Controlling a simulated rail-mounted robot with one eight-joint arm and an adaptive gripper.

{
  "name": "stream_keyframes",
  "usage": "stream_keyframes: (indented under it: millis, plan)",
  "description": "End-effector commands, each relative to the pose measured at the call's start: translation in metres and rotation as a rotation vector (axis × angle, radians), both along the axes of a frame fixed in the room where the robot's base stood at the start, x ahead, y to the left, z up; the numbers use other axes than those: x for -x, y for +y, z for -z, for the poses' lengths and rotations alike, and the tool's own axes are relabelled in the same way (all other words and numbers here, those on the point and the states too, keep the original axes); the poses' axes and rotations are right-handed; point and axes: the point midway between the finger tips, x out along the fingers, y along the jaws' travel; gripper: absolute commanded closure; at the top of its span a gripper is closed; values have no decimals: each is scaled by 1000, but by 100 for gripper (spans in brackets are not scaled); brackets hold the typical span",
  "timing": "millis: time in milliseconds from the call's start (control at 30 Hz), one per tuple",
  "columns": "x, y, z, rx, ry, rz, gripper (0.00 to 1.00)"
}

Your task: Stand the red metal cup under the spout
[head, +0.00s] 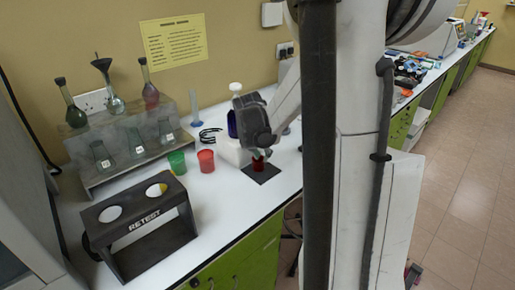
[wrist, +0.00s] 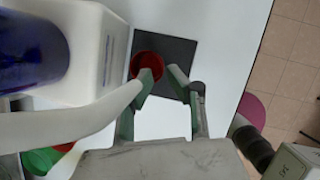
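The red metal cup (head: 258,164) stands on a black square mat (head: 267,174) at the bench's front edge. In the wrist view the cup (wrist: 147,65) is upright, near the mat's left side. My gripper (head: 258,152) is just above the cup. In the wrist view my gripper's fingertips (wrist: 162,73) are apart, the left one overlapping the cup's rim, the right one over bare mat; contact cannot be told. A white tapered arm, apparently the spout (wrist: 85,115), reaches in from the left, its tip near the cup in the picture. The spout is not clear in the head view.
A white block (head: 231,152) with a dark blue bottle (head: 232,124) stands behind the mat. A green cup (head: 177,163) and another red cup (head: 206,161) stand left. A black RETEST rack (head: 140,230) is front left; flasks stand on a rack behind.

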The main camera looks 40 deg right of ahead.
Motion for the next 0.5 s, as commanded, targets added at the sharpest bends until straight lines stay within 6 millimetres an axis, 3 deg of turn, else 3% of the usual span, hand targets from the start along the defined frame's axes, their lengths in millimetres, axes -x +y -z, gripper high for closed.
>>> stream_keyframes:
  millis: [200, 500]
  plan:
    - [-5, -9, 25, 0, 0, 0, 84]
    - [-6, -13, 34, 0, 0, 0, 84]
